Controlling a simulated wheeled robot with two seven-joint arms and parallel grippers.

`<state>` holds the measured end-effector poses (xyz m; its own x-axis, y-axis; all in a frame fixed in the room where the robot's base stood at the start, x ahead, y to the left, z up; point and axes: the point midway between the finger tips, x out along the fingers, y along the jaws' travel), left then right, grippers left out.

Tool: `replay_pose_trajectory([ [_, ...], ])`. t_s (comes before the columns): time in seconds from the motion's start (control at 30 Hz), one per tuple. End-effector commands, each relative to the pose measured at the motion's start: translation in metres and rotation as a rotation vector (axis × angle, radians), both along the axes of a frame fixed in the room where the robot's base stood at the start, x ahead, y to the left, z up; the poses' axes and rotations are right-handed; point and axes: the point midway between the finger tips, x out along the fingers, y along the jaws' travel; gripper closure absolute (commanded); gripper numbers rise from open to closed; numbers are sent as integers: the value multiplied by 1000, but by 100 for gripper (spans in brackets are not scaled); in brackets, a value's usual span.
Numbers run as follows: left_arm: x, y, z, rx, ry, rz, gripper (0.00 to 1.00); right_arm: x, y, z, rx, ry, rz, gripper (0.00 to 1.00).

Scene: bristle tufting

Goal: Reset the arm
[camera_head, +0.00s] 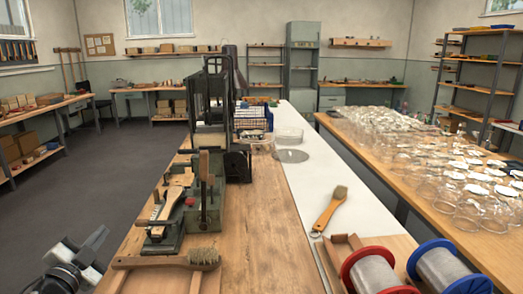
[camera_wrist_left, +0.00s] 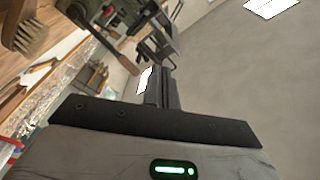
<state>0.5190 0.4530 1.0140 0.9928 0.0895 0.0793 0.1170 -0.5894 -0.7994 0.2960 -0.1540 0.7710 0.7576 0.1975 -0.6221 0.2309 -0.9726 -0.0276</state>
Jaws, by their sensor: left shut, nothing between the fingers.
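My left gripper (camera_head: 92,242) is at the lower left in the head view, beside the left edge of the wooden workbench (camera_head: 258,240) and apart from the tools on it. In the left wrist view its dark fingers (camera_wrist_left: 160,88) are together, with nothing held between them. My right gripper does not show in either view.
Another brush (camera_head: 330,208) lies on the white strip. Red (camera_head: 374,272) and blue (camera_head: 448,268) spools stand at front right. Grey floor (camera_head: 75,190) left of the bench is clear.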

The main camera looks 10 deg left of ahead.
Motion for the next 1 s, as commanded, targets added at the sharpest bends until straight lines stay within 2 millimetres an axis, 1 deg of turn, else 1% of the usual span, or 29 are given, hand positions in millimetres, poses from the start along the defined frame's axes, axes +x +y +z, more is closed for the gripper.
replay_pose_trajectory([
  [0.03, -5, -7, -9, -33, 23, 23, 100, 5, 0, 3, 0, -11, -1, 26],
  [0.1, -11, -16, -21, -83, 60, 64, 100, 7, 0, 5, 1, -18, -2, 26],
  [0.17, -19, -25, -33, -129, 99, 98, 100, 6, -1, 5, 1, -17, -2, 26],
  [0.27, -36, -45, -57, -221, 186, 164, 100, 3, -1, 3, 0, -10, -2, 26],
  [0.37, -65, -74, -87, -339, 325, 241, 100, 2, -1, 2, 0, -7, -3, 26],
  [0.4, -81, -90, -101, -393, 401, 273, 100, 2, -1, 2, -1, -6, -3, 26],
  [0.5, -124, -128, -128, -510, 594, 335, 100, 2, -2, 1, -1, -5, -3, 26],
  [0.6, -158, -157, -141, -582, 743, 366, 100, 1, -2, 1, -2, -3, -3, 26],
  [0.7, -186, -180, -148, -631, 864, 380, 100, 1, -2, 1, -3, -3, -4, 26],
  [0.87, -225, -211, -151, -688, 1025, 385, 100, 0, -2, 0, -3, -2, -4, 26],
  [1.0, -254, -233, -149, -724, 1144, 379, 100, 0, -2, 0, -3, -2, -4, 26],
])
